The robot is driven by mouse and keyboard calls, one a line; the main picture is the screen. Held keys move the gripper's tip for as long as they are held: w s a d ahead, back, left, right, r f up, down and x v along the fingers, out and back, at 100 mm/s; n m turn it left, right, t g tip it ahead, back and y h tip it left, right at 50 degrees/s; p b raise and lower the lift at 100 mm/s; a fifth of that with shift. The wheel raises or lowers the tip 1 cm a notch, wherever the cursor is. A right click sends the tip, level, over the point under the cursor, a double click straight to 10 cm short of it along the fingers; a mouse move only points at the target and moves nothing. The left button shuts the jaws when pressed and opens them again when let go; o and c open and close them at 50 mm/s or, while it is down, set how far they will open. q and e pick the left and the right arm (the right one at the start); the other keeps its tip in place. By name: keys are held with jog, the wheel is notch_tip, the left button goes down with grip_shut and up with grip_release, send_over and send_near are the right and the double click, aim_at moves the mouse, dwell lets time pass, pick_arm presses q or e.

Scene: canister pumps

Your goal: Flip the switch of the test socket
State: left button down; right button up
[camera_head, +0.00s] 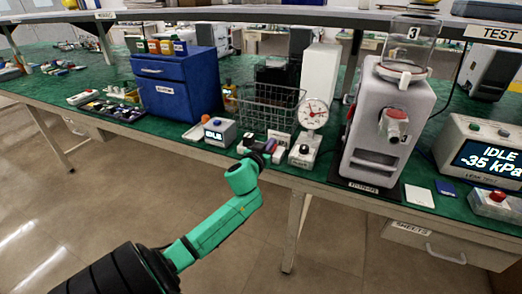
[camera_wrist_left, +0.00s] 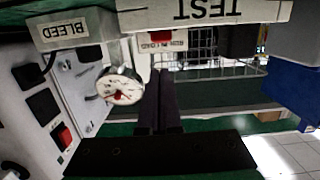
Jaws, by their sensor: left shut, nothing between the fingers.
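The test socket shows in the left wrist view as a white block with an upside-down TEST label (camera_wrist_left: 215,12). A red switch (camera_wrist_left: 160,37) sits on it, beside a small run-in load card. My left gripper (camera_wrist_left: 160,74) is shut and empty. The switch's position cannot be told. My right gripper is not in view.
A gauge (camera_head: 313,113) on a white bleed block (camera_head: 304,150) stands just right of my left gripper. A wire basket (camera_head: 268,108) stands behind. The white pump (camera_head: 385,130) is further right.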

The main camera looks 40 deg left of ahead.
pick_arm(q)
jog(key=b+v, duration=0.1)
jog(key=v, duration=0.9)
jog(key=shift+s+r, duration=0.2)
jog(key=shift+r, duration=0.1)
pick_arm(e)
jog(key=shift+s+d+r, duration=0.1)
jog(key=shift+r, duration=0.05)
pick_arm(q)
jog(key=shift+d, duration=0.1)
